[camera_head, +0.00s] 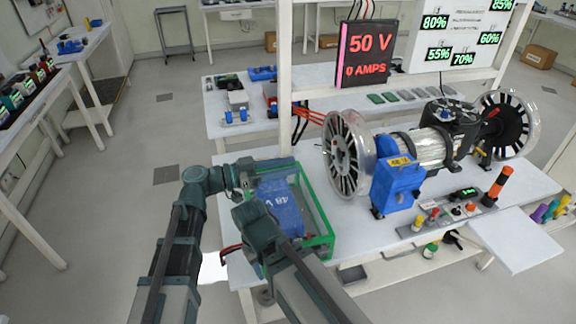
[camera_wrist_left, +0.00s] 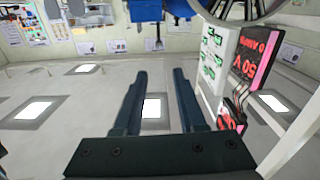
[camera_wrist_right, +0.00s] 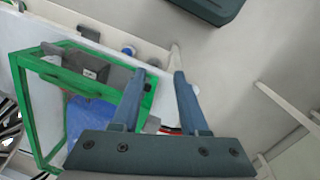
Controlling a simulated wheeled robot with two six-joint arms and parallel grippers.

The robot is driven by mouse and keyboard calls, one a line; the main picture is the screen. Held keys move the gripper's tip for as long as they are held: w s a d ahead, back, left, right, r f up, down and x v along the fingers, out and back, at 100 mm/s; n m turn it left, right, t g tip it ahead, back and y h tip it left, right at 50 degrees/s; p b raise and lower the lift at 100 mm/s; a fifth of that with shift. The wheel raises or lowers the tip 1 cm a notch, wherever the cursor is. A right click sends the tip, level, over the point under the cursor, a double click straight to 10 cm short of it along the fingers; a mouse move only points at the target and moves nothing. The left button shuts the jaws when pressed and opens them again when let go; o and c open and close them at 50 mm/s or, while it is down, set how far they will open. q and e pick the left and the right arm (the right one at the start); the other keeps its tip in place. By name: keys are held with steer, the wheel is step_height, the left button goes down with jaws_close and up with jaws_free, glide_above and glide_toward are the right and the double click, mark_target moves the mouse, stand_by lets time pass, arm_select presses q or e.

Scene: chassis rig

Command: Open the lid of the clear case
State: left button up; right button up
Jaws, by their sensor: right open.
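The clear case (camera_head: 318,241) has green edges and stands at the near left corner of the white table. A blue block (camera_head: 281,205) lies inside it. In the right wrist view the case (camera_wrist_right: 132,100) fills the left side, with a grey fitting (camera_wrist_right: 90,73) on it. I see no raised lid. My left gripper (camera_head: 286,163) is above the case's far edge; its fingers are apart and empty in the left wrist view (camera_wrist_left: 160,74). My right gripper (camera_wrist_right: 160,76) is open and empty beside the case. In the head view my right arm hides part of the case.
A motor rig with a large clear-rimmed wheel (camera_head: 349,155) and a blue housing (camera_head: 397,184) stands right of the case. A display (camera_head: 368,52) reads 50 V and 0 AMPS. A white post (camera_head: 285,75) rises behind the case.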

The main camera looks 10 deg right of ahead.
arm_select(q)
steer(key=shift+d, duration=0.35)
steer(key=shift+c, duration=0.3)
jaws_close()
stand_by(1.0)
steer(key=shift+o, duration=0.3)
jaws_free()
steer(key=a, duration=1.4)
steer(key=shift+s, duration=0.25)
